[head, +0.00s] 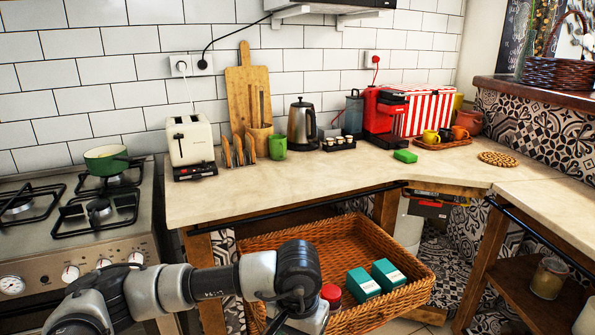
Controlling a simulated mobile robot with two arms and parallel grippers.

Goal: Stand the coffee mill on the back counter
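I cannot clearly make out a coffee mill in the head view. The back counter (245,200) is a pale worktop along the tiled wall. My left arm comes in from the lower left and bends down in front of a wicker basket (412,290) below the counter. Its gripper is cut off by the bottom edge, so its fingers do not show. In the basket are two teal boxes (363,284) and a red round item (331,294), partly hidden by my arm. My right gripper is not in view.
On the counter stand a toaster (190,140), green mug (277,147), kettle (301,126), red coffee machine (383,115) and green sponge (405,156). The counter's front strip is mostly clear. A stove with a green pot (106,158) is at left.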

